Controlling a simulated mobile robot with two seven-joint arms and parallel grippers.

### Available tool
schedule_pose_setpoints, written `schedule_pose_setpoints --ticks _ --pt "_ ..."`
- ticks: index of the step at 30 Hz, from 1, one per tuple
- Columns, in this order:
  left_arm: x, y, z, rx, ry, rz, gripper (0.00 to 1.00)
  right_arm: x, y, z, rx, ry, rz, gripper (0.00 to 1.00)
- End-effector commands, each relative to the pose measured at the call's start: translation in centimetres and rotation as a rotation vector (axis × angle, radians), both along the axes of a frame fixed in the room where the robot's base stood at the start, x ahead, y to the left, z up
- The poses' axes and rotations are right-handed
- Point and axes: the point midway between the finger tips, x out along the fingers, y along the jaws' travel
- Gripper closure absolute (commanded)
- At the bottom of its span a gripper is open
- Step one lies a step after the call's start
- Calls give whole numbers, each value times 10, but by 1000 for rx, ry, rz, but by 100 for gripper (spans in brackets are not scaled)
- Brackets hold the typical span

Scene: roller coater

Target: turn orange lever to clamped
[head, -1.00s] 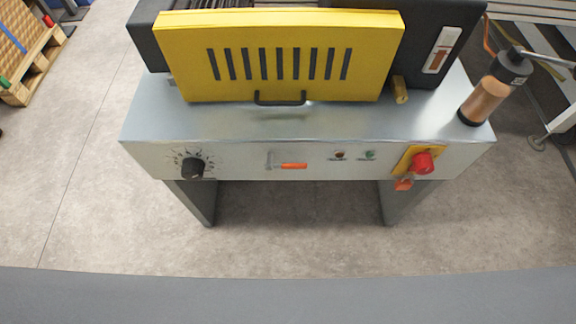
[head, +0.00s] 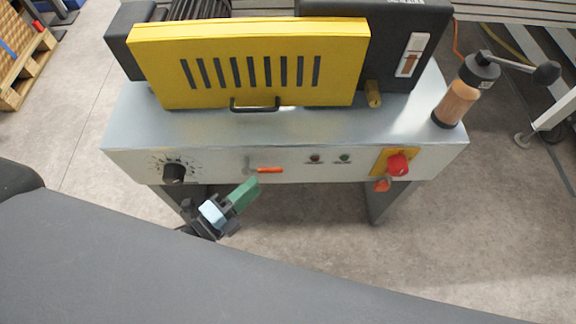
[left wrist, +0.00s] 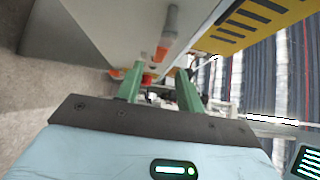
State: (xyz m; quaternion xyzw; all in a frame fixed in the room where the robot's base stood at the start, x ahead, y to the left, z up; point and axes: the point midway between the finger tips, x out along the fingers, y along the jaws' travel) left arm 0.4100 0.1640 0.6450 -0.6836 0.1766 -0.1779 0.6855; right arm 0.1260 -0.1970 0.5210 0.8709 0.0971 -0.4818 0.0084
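The orange lever (head: 269,170) is on the front panel of the roller coater (head: 215,160). Its orange grip lies about horizontal, pointing right from a grey pivot. In the left wrist view the lever (left wrist: 168,35) shows above the fingers, toward the panel. My left gripper (head: 244,195) has green fingers and is just below and left of the lever, in front of the machine. In the left wrist view its two fingers (left wrist: 158,90) stand apart with nothing between them. They appear clear of the lever. My right gripper is out of view.
A black dial (head: 174,172) is left of the lever. Two small indicators (head: 330,158) and a red knob (head: 398,165) on a yellow plate are to the right. A yellow slotted guard (head: 250,65) with a black handle stands above. Floor (head: 310,225) shows under the machine.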

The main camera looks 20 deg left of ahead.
Motion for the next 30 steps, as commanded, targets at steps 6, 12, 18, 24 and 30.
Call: schedule_pose_setpoints --ticks 6,12,18,24,30 --pt "4 -2 0 0 -1 -1 63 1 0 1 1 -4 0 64" --pt "27 -15 1 -2 -1 0 63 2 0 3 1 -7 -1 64" --pt "52 -29 0 -1 0 1 63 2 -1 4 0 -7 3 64" --pt "66 -36 0 -2 2 2 63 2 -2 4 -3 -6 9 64" --pt "68 -38 -1 -3 4 2 63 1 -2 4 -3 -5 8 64"
